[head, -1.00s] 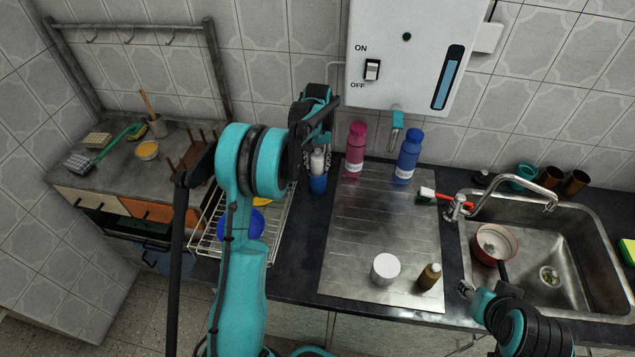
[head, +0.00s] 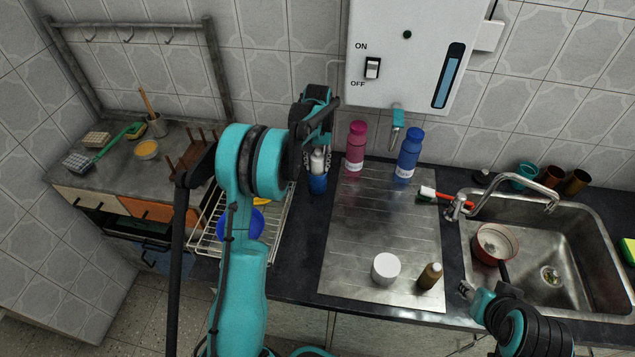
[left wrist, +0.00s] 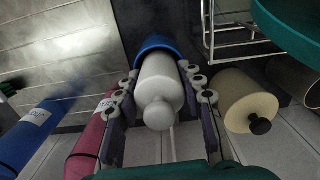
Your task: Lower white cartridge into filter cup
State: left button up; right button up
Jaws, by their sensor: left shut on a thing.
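The white cartridge (head: 317,160) is upright between the fingers of my left gripper (head: 318,158), which is shut on it. The blue filter cup (head: 318,184) stands on the dark counter directly below, left of the steel drainboard. In the left wrist view the white cartridge (left wrist: 160,82) has a rounded knob towards the camera, and its far end meets the blue cup (left wrist: 153,42). The cup's inside is hidden, so I cannot tell how deep the cartridge sits. My right gripper (head: 466,289) is at the lower right, near the sink's front edge; its fingers are too small to judge.
A pink bottle (head: 356,148) and a blue bottle (head: 408,155) stand right of the cup. A wire rack (head: 277,222) is at its left. A cream cylinder with a black knob (left wrist: 245,100) is close beside the left gripper. A white dispenser (head: 412,55) hangs above.

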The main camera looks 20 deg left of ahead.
pick_arm(q)
jog(key=shift+f, duration=0.25)
jog(key=o, duration=1.3)
jog(key=shift+r, duration=0.1)
jog(key=shift+c, duration=0.2)
jog(key=shift+r, duration=0.1)
notch_tip(320, 180, up, 12)
jog(key=shift+f, duration=0.1)
